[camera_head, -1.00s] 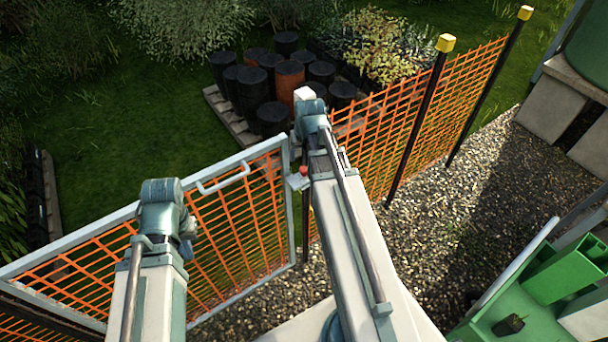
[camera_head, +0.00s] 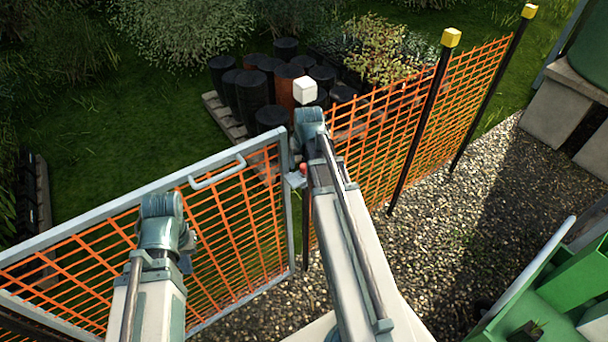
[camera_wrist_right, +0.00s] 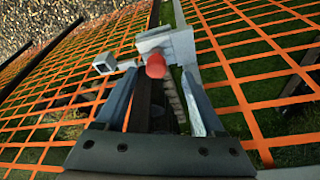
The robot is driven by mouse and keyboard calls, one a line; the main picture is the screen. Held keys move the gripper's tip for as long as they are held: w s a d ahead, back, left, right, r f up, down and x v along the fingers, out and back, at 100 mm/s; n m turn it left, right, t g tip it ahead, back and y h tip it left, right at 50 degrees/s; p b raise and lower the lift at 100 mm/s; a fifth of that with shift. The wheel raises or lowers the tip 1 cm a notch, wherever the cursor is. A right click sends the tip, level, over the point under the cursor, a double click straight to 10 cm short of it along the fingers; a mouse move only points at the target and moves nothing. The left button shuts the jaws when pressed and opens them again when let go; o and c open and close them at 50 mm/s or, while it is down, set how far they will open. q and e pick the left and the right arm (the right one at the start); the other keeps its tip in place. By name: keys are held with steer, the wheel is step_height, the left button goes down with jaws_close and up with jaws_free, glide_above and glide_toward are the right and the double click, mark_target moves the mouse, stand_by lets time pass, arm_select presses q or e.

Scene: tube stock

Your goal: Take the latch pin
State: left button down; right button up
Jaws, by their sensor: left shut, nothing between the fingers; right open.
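The latch pin (camera_wrist_right: 155,66) shows a red end at a grey latch bracket (camera_wrist_right: 168,42) in the right wrist view. Its red end also shows small in the head view (camera_head: 303,168), beside my right forearm. My right gripper (camera_wrist_right: 160,78) is open, with one finger on each side of the line to the red end. I cannot tell whether the fingers touch it. In the head view my right arm hides most of that gripper. My left gripper (camera_head: 187,250) is shut and empty in front of the gate, mostly hidden behind its wrist.
A grey-framed gate (camera_head: 235,152) with orange mesh and a handle stands ahead. An orange mesh fence (camera_head: 425,130) on dark yellow-capped posts (camera_head: 425,120) runs right. A white block (camera_head: 305,90) shows beyond my right arm. Drums (camera_head: 252,90) stand behind. Gravel (camera_head: 430,240) lies open at right.

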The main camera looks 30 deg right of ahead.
mark_target(304, 166)
steer(key=b+x, duration=0.2)
steer(key=x, duration=0.1)
steer(key=b+x, duration=0.1)
steer(key=shift+w+d+f+b, duration=0.1)
steer(key=shift+d+f+b, duration=0.2)
steer(key=shift+d+b, duration=0.1)
steer(key=shift+r, duration=0.1)
jaws_close()
